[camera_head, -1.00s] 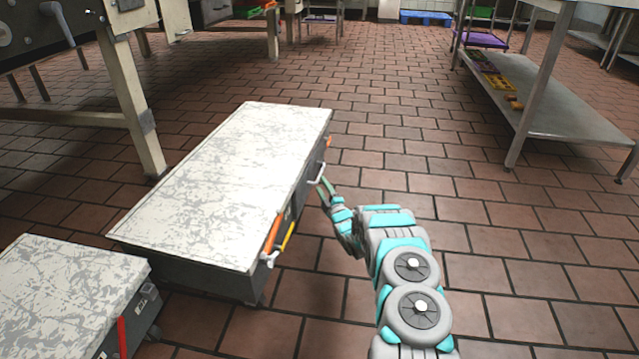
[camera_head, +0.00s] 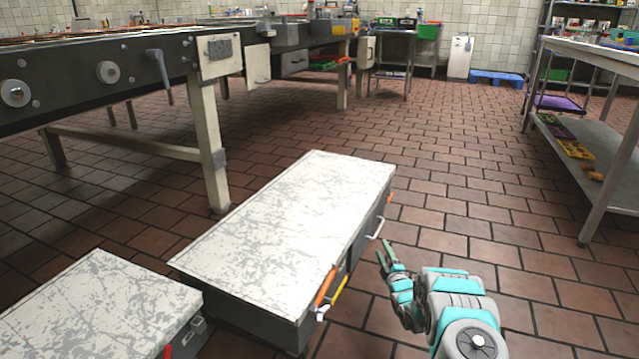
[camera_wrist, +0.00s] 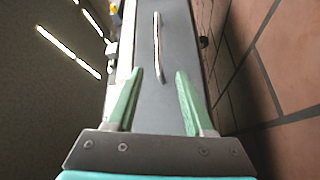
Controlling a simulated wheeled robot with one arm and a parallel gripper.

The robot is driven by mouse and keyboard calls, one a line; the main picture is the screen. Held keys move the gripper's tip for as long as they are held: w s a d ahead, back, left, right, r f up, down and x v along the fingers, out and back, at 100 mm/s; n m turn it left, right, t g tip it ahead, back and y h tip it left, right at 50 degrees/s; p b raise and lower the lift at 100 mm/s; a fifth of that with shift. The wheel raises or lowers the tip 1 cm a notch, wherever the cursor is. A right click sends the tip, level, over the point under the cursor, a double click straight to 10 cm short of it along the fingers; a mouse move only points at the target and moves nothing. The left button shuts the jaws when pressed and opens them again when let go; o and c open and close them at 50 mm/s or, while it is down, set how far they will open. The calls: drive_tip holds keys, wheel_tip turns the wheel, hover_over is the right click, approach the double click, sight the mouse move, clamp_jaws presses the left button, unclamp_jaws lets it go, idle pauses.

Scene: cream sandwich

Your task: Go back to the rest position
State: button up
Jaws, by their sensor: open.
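My gripper (camera_head: 388,258) is at the right side of a low white-topped cabinet (camera_head: 290,215), just off its dark side face. In the wrist view my gripper (camera_wrist: 158,88) has its two green fingers apart with nothing between them. The cabinet's metal handle (camera_wrist: 157,48) lies beyond the fingertips, apart from them. The same handle shows in the head view (camera_head: 376,229), near the fingers. My arm reaches in from the lower right.
A second white-topped unit (camera_head: 100,310) stands at lower left. A long machine table (camera_head: 130,75) fills the upper left. A metal shelf table (camera_head: 600,170) stands at right. Tiled floor (camera_head: 470,190) is clear between them. An orange handle (camera_head: 326,286) sticks out from the near cabinet.

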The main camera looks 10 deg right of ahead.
wheel_tip(320, 180, up, 10)
drive_tip(key=s+f+m+g+h, duration=0.1)
drive_tip(key=m+g+h, duration=0.1)
drive_tip(key=m+g, duration=0.3)
drive_tip(key=s+a+r+m+g+h, duration=0.1)
drive_tip(key=s+a+r+m+g, duration=0.3)
drive_tip(key=s+r, duration=0.6)
drive_tip(key=s+a+r+m+g+y, duration=0.15)
drive_tip(key=s+a+g, duration=0.35)
drive_tip(key=s, duration=1.3)
drive_tip(key=s+a+r+m+g, duration=0.3)
drive_tip(key=s+a, duration=0.5)
drive_tip(key=s, duration=1)
drive_tip(key=s+a+r+m+g+y, duration=0.15)
drive_tip(key=s+a+g, duration=0.35)
drive_tip(key=s, duration=1.2)
wheel_tip(320, 180, up, 15)
drive_tip(key=a+t+p, duration=0.1)
drive_tip(key=p, duration=1.3)
drive_tip(key=shift+s+a, duration=0.2)
drive_tip(key=shift+s, duration=0.2)
drive_tip(key=shift+f, duration=0.15)
